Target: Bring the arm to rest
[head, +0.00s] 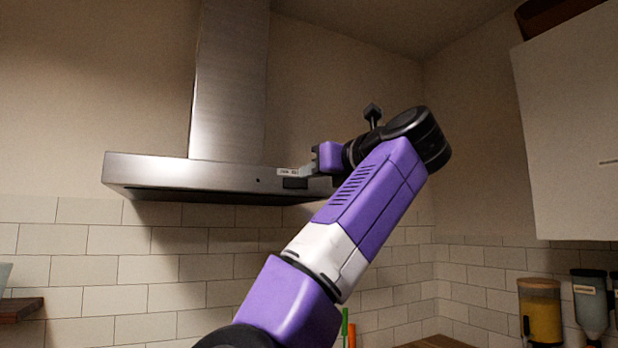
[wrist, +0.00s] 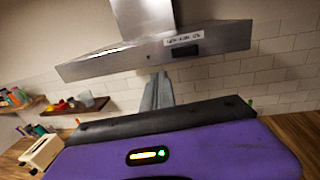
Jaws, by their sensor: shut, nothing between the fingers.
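My gripper (head: 306,171) is raised in the head view, at the end of my bent purple and white arm. It points left, in front of the right end of the steel range hood (head: 225,175). Whether it touches the hood cannot be told from this view. In the wrist view my gripper (wrist: 158,78) shows as grey fingers closed together with nothing between them. The hood (wrist: 110,66) lies beyond the fingertips there, with a white label and a dark panel on its front edge.
A white wall cabinet (head: 570,120) hangs at the right. A jar with yellow contents (head: 540,312) and dark dispensers (head: 590,302) stand below it. A wooden shelf (head: 20,309) is at the far left. The wrist view shows a cream toaster (wrist: 42,151) at lower left.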

